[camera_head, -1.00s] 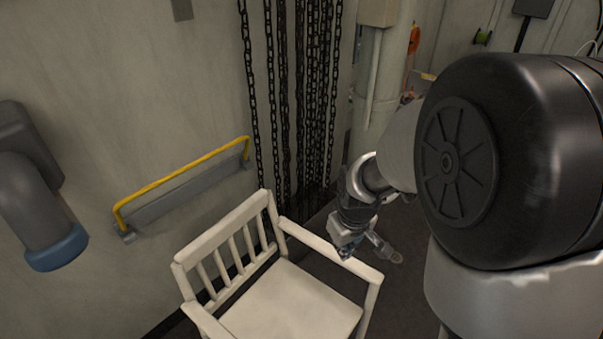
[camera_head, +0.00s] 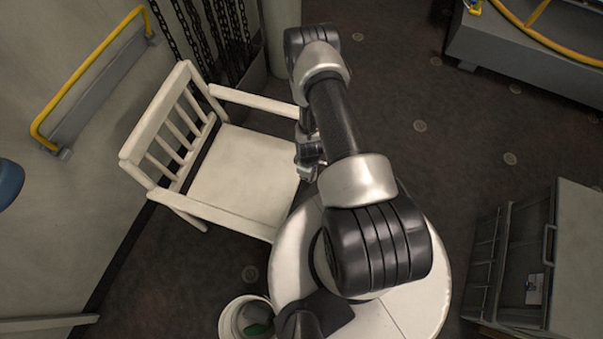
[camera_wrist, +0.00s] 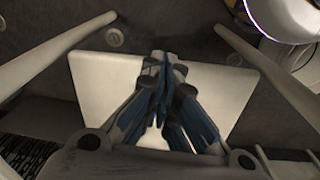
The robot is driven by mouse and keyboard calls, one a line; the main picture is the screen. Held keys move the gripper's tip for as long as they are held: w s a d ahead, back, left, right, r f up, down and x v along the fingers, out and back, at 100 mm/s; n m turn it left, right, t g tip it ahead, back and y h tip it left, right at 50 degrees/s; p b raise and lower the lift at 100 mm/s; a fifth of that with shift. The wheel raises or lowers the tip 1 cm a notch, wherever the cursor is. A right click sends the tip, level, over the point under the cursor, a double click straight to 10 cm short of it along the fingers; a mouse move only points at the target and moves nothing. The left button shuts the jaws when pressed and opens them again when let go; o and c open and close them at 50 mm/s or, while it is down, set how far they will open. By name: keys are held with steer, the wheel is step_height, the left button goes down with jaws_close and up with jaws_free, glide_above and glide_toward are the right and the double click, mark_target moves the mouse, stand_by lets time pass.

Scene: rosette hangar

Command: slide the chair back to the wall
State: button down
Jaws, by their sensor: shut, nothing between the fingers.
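The white wooden chair (camera_head: 240,175) stands upright left of centre in the head view, its slatted back toward the left wall (camera_head: 75,220). A strip of dark floor shows between its near side and the wall base; the exact gap behind it is unclear. My gripper (camera_head: 308,165) is at the chair's front, by the seat's right edge, with its fingertips mostly hidden in the head view. In the wrist view my gripper (camera_wrist: 161,60) is shut and empty, seen against the pale seat (camera_wrist: 100,85), between the two armrests. I cannot tell whether it touches the chair.
A yellow rail (camera_head: 85,72) is fixed to the wall behind the chair, and black chains (camera_head: 215,35) hang near its far side. A white bin (camera_head: 236,318) stands at the bottom. A grey crate (camera_head: 510,262) is at the right. Dark floor is open at the upper right.

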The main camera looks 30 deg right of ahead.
steer(key=s+f+b, duration=0.2)
steer(key=f, duration=0.5)
steer(key=s+f+b, duration=0.2)
steer(key=s+f, duration=0.1)
steer(key=f, duration=0.5)
steer(key=shift+w+a+r+b, duration=0.2)
steer(key=shift+w+a, duration=0.6)
steer(key=shift+w, duration=0.2)
steer(key=shift+w+a+r+b, duration=0.15)
steer(key=shift+w+a+b, duration=0.05)
steer(key=shift+w+a, duration=0.7)
steer(key=shift+d, duration=0.1)
